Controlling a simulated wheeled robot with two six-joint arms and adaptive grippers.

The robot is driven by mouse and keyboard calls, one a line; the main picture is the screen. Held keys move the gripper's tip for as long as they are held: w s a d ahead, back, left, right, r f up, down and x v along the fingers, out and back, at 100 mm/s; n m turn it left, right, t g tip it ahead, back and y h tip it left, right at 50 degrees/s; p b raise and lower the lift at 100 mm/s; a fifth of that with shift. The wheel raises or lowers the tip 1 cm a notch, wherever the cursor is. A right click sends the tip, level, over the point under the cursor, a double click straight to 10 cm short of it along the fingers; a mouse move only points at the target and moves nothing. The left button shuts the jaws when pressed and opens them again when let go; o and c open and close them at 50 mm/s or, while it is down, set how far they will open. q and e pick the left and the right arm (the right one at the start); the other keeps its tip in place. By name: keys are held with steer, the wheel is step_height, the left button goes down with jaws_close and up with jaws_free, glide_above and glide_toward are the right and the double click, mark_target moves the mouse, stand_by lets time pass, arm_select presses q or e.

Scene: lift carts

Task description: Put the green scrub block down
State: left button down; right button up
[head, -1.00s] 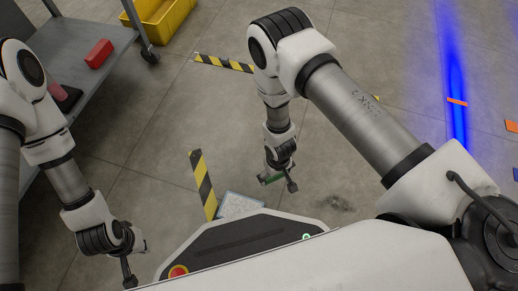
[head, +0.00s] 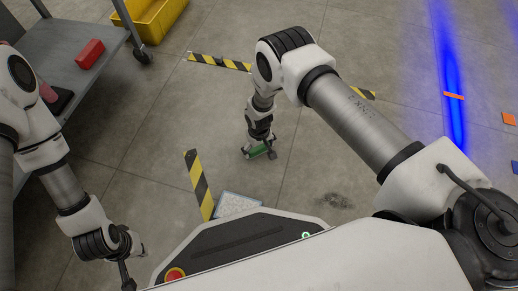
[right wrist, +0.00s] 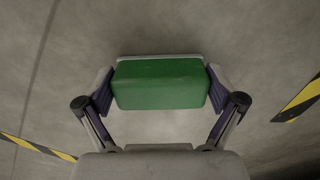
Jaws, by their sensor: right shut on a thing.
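The green scrub block (head: 257,151) is held in my right gripper (head: 260,150), low over the grey floor inside the black-and-yellow tape marks. In the right wrist view the green block (right wrist: 160,83) sits between the two fingers of my right gripper (right wrist: 160,88), with a pale strip along its far edge. I cannot tell whether the block touches the floor. My left gripper (head: 128,273) hangs at the lower left, away from the block. Its fingers are too small and partly hidden to judge.
A grey cart (head: 75,40) with a red block (head: 90,54) on it stands at the upper left, beside a yellow bin (head: 150,18). Striped tape (head: 200,184) marks the floor. A whitish speckled panel (head: 236,204) lies near my base. Floor around the block is clear.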

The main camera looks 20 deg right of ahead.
mark_target(259, 147)
steer(key=shift+f, duration=0.2)
steer(key=o, duration=1.1)
steer(key=shift+r, duration=0.1)
step_height(259, 147, up, 12)
steer(key=p, duration=0.7)
steer(key=shift+r, duration=0.2)
